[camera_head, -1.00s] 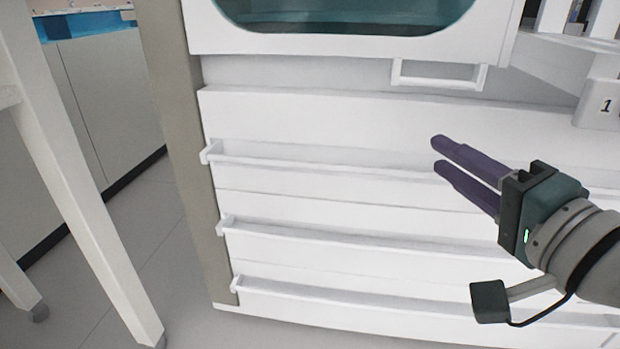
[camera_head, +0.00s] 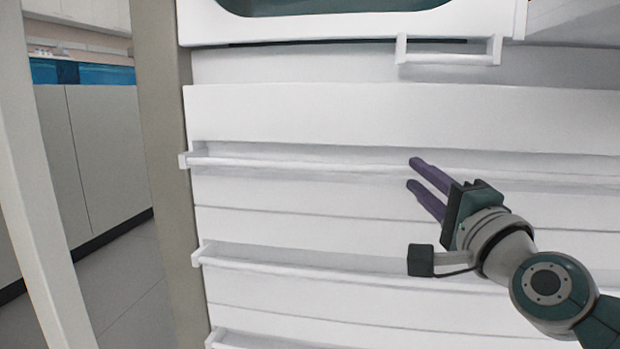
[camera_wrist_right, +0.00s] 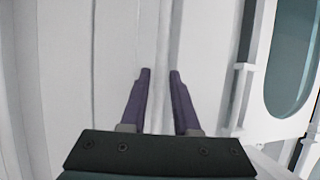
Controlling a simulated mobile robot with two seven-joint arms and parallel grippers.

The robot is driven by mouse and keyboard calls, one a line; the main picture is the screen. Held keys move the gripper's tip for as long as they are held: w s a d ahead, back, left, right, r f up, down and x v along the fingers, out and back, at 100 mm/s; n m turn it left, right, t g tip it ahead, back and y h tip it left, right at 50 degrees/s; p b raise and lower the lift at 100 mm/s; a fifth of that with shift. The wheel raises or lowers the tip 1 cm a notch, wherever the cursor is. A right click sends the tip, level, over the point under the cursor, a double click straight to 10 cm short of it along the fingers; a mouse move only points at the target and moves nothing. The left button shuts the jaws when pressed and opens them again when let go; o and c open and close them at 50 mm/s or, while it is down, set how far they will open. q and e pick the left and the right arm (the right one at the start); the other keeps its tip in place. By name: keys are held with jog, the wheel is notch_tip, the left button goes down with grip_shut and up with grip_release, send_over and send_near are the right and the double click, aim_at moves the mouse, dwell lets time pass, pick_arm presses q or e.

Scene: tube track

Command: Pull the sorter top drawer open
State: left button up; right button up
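The sorter (camera_head: 300,65) is a white cabinet filling most of the head view. Its top drawer (camera_head: 300,118) has a wide plain front with a long bar handle (camera_head: 290,160) along its lower part. My right gripper (camera_head: 412,173) points at this handle from the right, with its two purple fingers apart. In the head view the fingertips overlap the handle line, one near it and one just below. In the right wrist view the fingers (camera_wrist_right: 160,73) are apart, with a pale bar (camera_wrist_right: 163,40) running between their tips. I cannot tell if they touch it. My left gripper is out of view.
Lower drawers have similar handles, such as the second one (camera_head: 330,268). A small bracket handle (camera_head: 448,58) sticks out above the top drawer, below a dark window (camera_head: 330,5). A white post (camera_head: 45,200) stands at the left. Bare floor (camera_head: 135,300) shows beside the cabinet.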

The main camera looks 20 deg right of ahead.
aim_at(413, 173)
jog(key=shift+b+x, duration=0.45)
jog(key=shift+x, duration=1.25)
grip_shut()
